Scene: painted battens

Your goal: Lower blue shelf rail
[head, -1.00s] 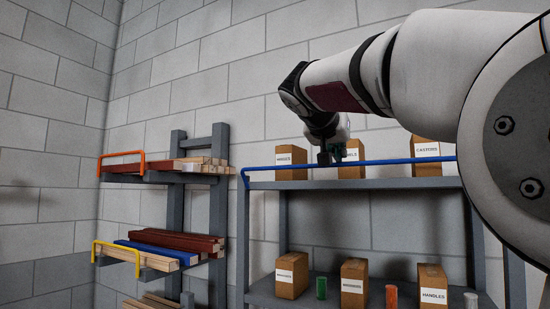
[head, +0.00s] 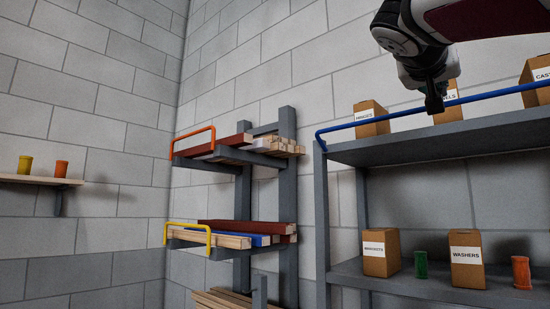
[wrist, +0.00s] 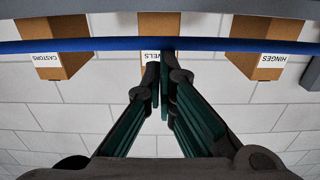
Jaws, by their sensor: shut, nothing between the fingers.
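The blue rail (head: 400,118) runs along the front of the upper grey shelf (head: 430,145), a little above the board and in front of the boxes. It also crosses the top of the wrist view (wrist: 75,45), where the picture is upside down. My gripper (head: 435,103) is at the rail, in front of the middle box. Its dark fingertips (wrist: 163,66) are together with nothing between them, and they overlap the rail's edge in the wrist view. I cannot tell whether they touch it.
Boxes marked Hinges (head: 371,118) and Castors (head: 537,80) stand behind the rail. Boxes and coloured cylinders stand on the lower shelf (head: 400,283). A rack with orange (head: 193,141) and yellow (head: 187,226) bars holds battens. A wall shelf (head: 40,181) is at left.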

